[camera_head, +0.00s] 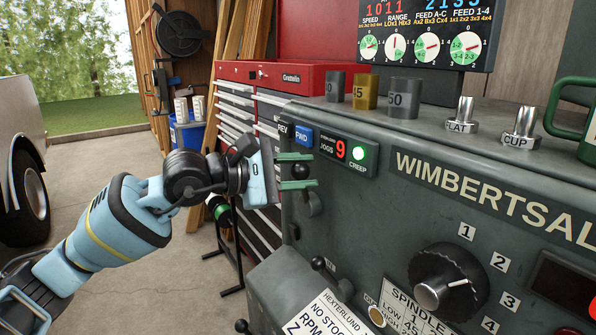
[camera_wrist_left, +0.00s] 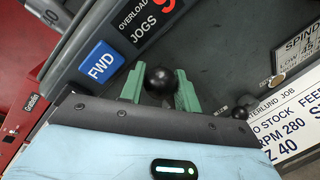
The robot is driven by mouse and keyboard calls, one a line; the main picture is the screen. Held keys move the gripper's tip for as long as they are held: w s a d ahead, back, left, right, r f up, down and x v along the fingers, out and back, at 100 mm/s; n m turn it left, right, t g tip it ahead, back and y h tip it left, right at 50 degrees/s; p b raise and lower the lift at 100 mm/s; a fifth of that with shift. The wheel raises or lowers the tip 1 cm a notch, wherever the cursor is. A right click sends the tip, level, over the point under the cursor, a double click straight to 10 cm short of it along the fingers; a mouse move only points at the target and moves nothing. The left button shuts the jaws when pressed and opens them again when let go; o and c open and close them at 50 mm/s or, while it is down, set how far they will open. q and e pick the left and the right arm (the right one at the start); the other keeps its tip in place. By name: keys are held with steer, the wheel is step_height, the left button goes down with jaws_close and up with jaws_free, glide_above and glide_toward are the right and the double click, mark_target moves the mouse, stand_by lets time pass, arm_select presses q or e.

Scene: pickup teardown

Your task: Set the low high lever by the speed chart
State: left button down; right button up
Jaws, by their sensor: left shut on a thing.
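My left gripper (camera_head: 297,171) is shut on a black ball knob (camera_head: 301,171) of a lever on the machine's front, below the FWD button. In the left wrist view, the green fingers stand on either side of the knob (camera_wrist_left: 160,80). No low or high mark is readable beside it, so I cannot tell whether this is the low high lever. The speed chart (camera_head: 398,305), a white plate headed SPINDLE with a LOW 45 line, is cut off at the bottom edge. A job card (camera_head: 325,318) reads RPM and NO STOCK. My right gripper is out of view.
A second black knob (camera_head: 318,263) sits lower on the machine. A numbered dial (camera_head: 447,284) is at the right. The overload jogs display (camera_head: 341,149) shows 9, with a green CREEP light beside it. Weights (camera_head: 404,98) stand on top. A red tool chest (camera_head: 300,78) is behind.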

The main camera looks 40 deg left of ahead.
arm_select(q)
steer(key=shift+s+d+f+m, duration=0.2)
steer(key=shift+d+m, duration=0.3)
steer(key=shift+d, duration=0.05)
steer(key=shift+d+b, duration=0.1)
steer(key=shift+b, duration=0.2)
steer(key=shift+s+f, duration=0.1)
steer(key=c, duration=1.1)
jaws_free()
steer(key=shift+d, duration=0.1)
steer(key=shift+o, duration=0.2)
